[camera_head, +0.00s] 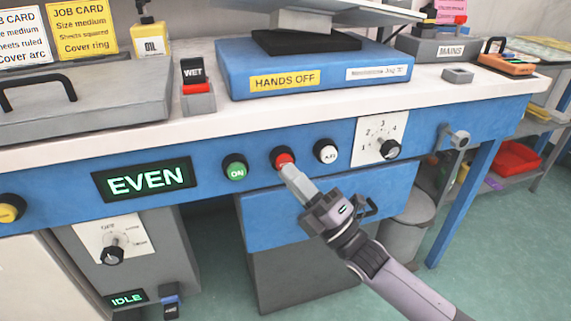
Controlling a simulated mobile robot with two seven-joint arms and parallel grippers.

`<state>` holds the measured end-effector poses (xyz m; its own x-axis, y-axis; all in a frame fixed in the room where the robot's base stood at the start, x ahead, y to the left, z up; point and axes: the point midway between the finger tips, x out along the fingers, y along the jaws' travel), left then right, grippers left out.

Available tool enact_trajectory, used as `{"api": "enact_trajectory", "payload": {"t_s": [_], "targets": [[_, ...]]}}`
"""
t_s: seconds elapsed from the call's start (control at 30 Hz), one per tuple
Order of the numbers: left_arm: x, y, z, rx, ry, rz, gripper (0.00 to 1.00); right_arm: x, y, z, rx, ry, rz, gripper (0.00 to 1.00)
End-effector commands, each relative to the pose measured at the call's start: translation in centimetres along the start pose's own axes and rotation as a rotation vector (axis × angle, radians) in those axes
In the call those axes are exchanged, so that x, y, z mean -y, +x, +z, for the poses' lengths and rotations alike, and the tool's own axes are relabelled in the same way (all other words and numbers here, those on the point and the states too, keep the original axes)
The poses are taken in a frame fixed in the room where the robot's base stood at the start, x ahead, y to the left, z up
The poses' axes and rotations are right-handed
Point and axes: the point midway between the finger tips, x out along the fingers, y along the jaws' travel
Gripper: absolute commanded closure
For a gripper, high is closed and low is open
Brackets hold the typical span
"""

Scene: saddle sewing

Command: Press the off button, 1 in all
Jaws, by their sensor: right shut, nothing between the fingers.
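The red button (281,156) sits on the blue front panel of the bench, between the green ON button (235,168) and a white button (326,151). Any label on the red button is hidden or cannot be read. My right gripper (288,172) is shut and empty, with its fingertips at the lower edge of the red button. They look to be touching it or very close; I cannot tell which. My left gripper is not in view.
A dial with numbers (391,149) is right of the buttons, with a grey lever (455,138) beyond it. A green EVEN display (144,180) is at left. A blue drawer front (270,222) lies below the buttons. The HANDS OFF block (232,75) stands on the bench top.

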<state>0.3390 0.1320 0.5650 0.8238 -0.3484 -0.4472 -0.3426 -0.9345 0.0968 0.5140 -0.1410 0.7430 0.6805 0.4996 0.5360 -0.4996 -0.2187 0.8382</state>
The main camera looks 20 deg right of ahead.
Motion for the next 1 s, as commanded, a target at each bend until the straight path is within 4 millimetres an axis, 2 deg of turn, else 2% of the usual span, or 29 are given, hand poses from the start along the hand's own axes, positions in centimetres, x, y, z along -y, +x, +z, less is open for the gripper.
{"api": "enact_trajectory", "payload": {"t_s": [1.0], "targets": [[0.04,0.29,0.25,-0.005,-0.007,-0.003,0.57,0.55,0.70,0.51,0.000,-0.001,0.000,1.00]]}}
